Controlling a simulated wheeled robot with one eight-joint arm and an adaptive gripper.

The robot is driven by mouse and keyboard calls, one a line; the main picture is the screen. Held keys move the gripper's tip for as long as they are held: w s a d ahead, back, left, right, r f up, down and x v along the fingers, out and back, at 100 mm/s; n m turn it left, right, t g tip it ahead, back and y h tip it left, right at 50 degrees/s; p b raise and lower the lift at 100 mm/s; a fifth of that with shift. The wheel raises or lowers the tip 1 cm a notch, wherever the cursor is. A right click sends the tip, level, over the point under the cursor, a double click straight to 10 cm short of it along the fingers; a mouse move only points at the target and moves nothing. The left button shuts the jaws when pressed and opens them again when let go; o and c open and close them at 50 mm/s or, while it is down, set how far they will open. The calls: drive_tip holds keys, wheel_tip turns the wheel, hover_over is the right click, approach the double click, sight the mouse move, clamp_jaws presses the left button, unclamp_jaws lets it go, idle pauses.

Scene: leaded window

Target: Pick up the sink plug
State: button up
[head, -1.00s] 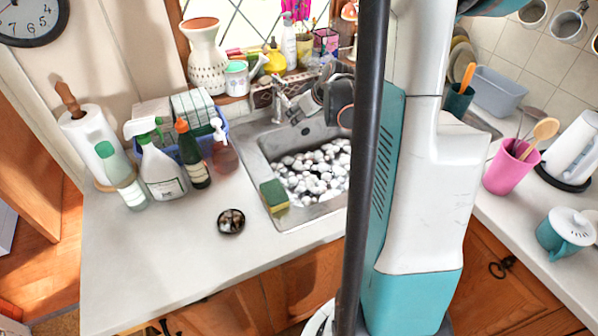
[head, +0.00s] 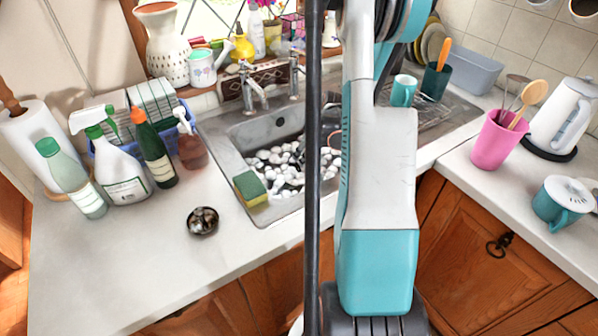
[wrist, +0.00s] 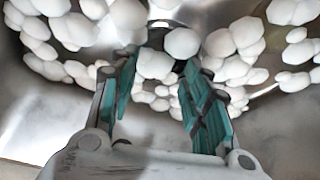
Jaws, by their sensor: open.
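My gripper (wrist: 160,72) is open, with its teal-padded fingers spread low in the metal sink. White foam clumps (wrist: 155,63) lie around and beyond the fingertips, and one shows between them. A dark piece (wrist: 157,36) shows partly behind the foam just beyond the fingertips; it may be the sink plug, but I cannot tell for sure. In the head view the sink (head: 237,136) holds foam, and my arm and column hide much of its right part. No plug stands out clearly there.
A yellow-green sponge (head: 250,188) sits on the sink's front left edge. A small dark round dish (head: 202,221) lies on the counter. A spray bottle (head: 117,165) and other bottles stand left. The tap (head: 250,88) rises behind the sink. The front left counter is clear.

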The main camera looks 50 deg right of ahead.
drive_tip(key=b+x, duration=0.3)
drive_tip(key=x, duration=0.2)
drive_tip(key=shift+w+a+f, duration=0.2)
drive_tip(key=shift+w+f, duration=0.05)
drive_tip(key=shift+r, duration=0.1)
clamp_jaws()
